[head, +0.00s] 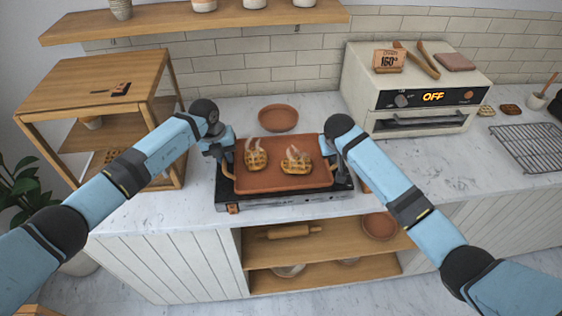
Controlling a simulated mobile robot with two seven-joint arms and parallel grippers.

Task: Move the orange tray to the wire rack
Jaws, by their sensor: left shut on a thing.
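The orange tray (282,184) is at the middle of the counter, over a black cooktop (275,202). I cannot tell whether it touches the cooktop or is slightly above it. Two waffles, a left one (256,160) and a right one (296,164), sit on the tray with steam-like wisps above them. My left gripper (228,164) is shut on the tray's left edge. My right gripper (342,174) is at the tray's right edge, mostly hidden by its own arm, so its jaws cannot be made out. The wire rack (530,146) lies empty on the counter at the far right.
A toaster oven (420,92) reading OFF stands at the back, between tray and rack. A round terracotta dish (278,118) is behind the tray. A wooden shelf unit (95,80) stands at left. The counter in front of the oven is mostly clear.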

